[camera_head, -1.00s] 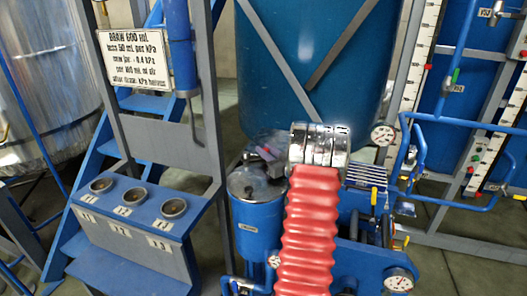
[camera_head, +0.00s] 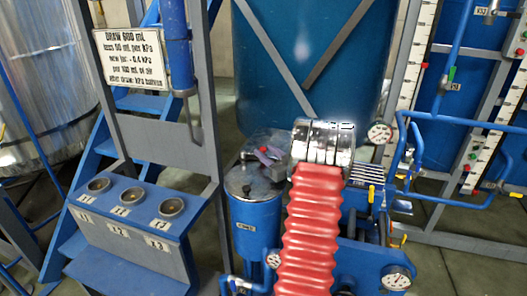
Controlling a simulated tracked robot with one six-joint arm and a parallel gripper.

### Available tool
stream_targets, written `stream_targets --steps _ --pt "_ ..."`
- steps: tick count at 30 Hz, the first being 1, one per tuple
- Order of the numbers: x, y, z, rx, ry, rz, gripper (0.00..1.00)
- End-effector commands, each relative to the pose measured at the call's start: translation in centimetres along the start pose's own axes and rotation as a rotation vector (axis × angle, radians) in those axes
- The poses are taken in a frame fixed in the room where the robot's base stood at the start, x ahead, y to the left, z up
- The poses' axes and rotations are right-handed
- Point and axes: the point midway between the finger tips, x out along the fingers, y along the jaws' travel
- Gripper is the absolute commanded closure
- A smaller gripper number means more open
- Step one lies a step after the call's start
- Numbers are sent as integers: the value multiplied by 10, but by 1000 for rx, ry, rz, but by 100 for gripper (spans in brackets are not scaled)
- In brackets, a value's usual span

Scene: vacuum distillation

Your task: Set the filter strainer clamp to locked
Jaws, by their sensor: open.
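The filter strainer seems to be the blue upright cylinder (camera_head: 257,216) with a flat metallic lid (camera_head: 243,183), left of my red ribbed arm. A small piece with a lilac part and a red spot (camera_head: 263,152) shows over the lid's back edge; it may be the clamp, but its setting is too small to read. My gripper (camera_head: 270,165) seems to be the small grey part left of my chrome wrist, over the lid's right side. It is open, and most of it is hidden behind the wrist. I cannot tell whether it touches the lid or the small piece.
A large blue tank (camera_head: 290,60) stands behind. Blue pipes (camera_head: 450,205) and a gauge (camera_head: 380,133) crowd the right. Another gauge (camera_head: 396,277) is at the lower right.

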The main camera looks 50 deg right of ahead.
Motion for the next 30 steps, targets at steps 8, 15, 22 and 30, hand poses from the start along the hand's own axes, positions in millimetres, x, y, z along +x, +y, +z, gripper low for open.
stream_targets --steps 8,15,22,30 --pt "-51 2 0 1 0 6 59" --pt "-90 2 0 0 1 4 59" --pt "-108 1 1 -1 1 2 59" --pt "-109 1 1 -1 1 1 59"
